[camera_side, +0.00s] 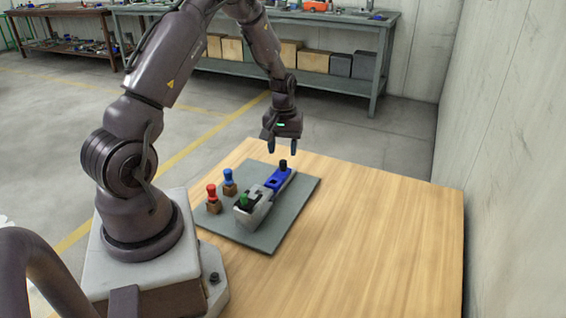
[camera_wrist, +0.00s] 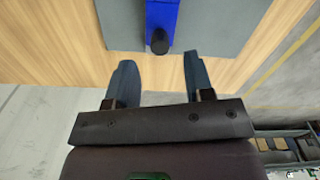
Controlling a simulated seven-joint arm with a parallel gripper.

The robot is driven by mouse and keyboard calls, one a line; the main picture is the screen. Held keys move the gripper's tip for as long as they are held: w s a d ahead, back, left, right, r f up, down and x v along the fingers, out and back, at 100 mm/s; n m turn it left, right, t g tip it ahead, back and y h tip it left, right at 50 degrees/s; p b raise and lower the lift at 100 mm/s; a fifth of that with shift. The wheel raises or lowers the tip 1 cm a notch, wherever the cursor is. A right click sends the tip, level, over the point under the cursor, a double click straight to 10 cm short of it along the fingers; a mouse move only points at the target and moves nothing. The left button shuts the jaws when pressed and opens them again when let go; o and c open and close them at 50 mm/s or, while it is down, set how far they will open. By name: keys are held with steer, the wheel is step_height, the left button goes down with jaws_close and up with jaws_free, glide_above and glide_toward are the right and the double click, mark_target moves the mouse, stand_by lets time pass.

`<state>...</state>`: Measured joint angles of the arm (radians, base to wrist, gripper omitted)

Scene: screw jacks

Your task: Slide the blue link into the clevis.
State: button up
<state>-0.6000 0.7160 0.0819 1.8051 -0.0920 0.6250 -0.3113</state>
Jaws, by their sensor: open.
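The blue link (camera_side: 276,180) lies on the grey plate (camera_side: 287,222), with a black knob (camera_side: 283,164) standing at its far end. Its near end meets the grey clevis (camera_side: 251,212), which carries a green-topped pin (camera_side: 243,200). I cannot tell how far the link sits inside the clevis. In the wrist view the link (camera_wrist: 162,14) and its black knob (camera_wrist: 160,41) show at the top, ahead of my fingers. My gripper (camera_side: 284,149) is open and empty, above and just beyond the knob; its two fingers (camera_wrist: 157,72) are apart in the wrist view.
A red-topped peg (camera_side: 212,192) and a blue-topped peg (camera_side: 229,176) stand in brown blocks left of the clevis. The wooden table (camera_side: 380,230) is clear to the right. A wall (camera_side: 510,150) rises beyond its right edge.

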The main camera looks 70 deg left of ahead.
mark_target(283, 161)
step_height(283, 161, down, 5)
steer(key=shift+f, duration=0.1)
stand_by(0.3)
